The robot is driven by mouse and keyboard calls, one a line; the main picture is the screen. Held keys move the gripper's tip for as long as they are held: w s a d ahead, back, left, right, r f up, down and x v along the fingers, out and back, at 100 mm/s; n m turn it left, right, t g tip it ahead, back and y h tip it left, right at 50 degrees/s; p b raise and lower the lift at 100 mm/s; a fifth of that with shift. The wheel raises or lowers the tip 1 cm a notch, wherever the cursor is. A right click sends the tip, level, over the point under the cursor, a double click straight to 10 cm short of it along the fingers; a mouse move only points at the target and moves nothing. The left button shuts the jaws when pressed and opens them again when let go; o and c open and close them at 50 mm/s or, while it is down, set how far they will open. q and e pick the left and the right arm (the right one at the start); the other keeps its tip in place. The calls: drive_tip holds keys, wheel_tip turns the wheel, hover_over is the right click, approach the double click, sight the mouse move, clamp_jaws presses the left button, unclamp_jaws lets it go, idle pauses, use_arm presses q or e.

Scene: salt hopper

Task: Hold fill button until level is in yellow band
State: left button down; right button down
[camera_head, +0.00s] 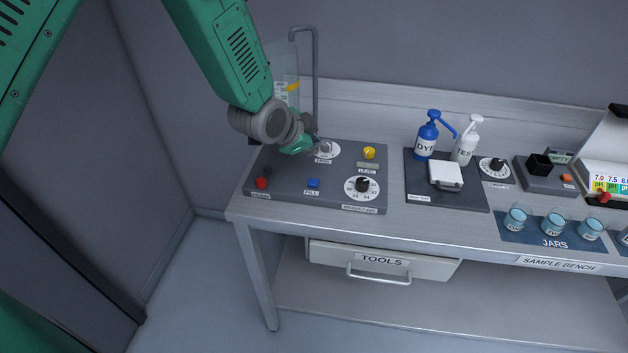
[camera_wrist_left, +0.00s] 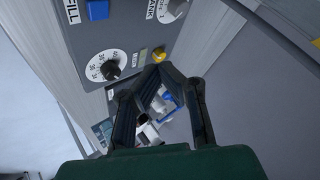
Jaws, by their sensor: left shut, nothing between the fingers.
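The blue fill button (camera_head: 313,183) sits at the front of the dark control panel (camera_head: 285,188), above its FILL label. It also shows at the top of the left wrist view (camera_wrist_left: 97,9); nothing touches it. A yellow mark (camera_head: 293,87) shows on the clear tank (camera_head: 286,62) behind my arm. The arm hides much of the tank, and I cannot read its level. My right gripper is out of view.
Pump bottles (camera_head: 426,143), a white scale (camera_head: 445,175) and jars (camera_head: 554,225) stand to the right. Bare bench lies between panel and scale.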

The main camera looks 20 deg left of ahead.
sight(313, 182)
use_arm(q)
wheel_tip(313, 182, down, 8)
drive_tip(key=b, duration=0.6)
drive_tip(key=shift+r, duration=0.25)
drive_tip(key=shift+f+b, duration=0.35)
drive_tip(key=shift+f, duration=0.35)
idle(0.5)
drive_tip(key=shift+f, duration=0.3)
drive_tip(key=shift+s+f+b, duration=0.1)
drive_tip(key=shift+f+b, duration=0.35)
drive_tip(key=shift+f, duration=0.1)
idle(4.7)
